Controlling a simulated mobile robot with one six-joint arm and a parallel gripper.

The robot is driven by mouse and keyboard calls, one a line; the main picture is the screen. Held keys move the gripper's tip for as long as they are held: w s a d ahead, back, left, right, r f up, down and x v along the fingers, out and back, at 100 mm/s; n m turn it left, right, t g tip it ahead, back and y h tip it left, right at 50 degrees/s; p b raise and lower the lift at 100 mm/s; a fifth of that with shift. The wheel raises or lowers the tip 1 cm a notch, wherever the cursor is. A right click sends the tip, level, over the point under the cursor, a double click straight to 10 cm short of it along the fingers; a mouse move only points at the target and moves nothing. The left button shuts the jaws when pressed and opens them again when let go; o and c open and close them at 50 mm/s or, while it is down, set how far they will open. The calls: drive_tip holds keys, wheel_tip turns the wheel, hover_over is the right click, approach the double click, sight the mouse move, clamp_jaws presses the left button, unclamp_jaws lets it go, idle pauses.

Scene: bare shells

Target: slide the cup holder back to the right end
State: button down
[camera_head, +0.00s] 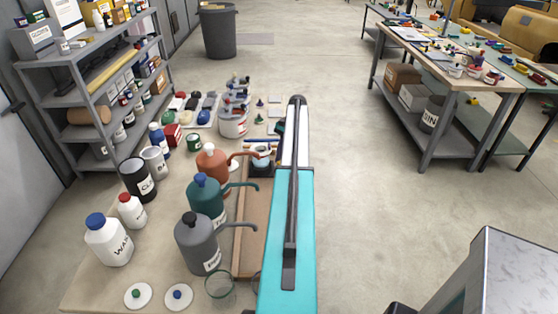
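The track runs from near to far in the picture. Its right side is partly hidden by a long teal and white part with a dark bar on it, which seems to be my arm. I cannot make out my gripper's fingers, and nothing is seen touching the holder.
Grey (196,243), green (206,203) and orange (212,164) pump bottles stand left of the track, with spouts reaching toward it. A clear glass (220,289) stands near the track's near end. Bottles and jars crowd the bench (150,285). The floor (365,215) to the right is clear.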

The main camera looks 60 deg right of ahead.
drive_tip(key=shift+w+d, duration=0.1)
drive_tip(key=shift+w, duration=0.1)
drive_tip(key=c, duration=1.6)
unclamp_jaws()
drive_tip(key=shift+r+b, duration=0.45)
drive_tip(key=shift+r, duration=0.2)
drive_tip(key=shift+r+b, duration=0.45)
drive_tip(key=shift+r, duration=0.45)
drive_tip(key=shift+s+a+r, duration=0.2)
drive_tip(key=shift+s+a, duration=0.3)
drive_tip(key=shift+a, duration=0.15)
drive_tip(key=shift+s+a+r+b, duration=0.25)
drive_tip(key=shift+s+a+b, duration=0.45)
drive_tip(key=shift+s+a, duration=1)
drive_tip(key=shift+s+a+r+b, duration=0.25)
drive_tip(key=shift+s+a+b, duration=0.55)
drive_tip(key=shift+a, duration=1.5)
drive_tip(key=shift+s+a+r+b, duration=0.25)
drive_tip(key=shift+s+a+b, duration=0.3)
drive_tip(key=shift+s+a, duration=1.2)
drive_tip(key=shift+w+a, duration=0.25)
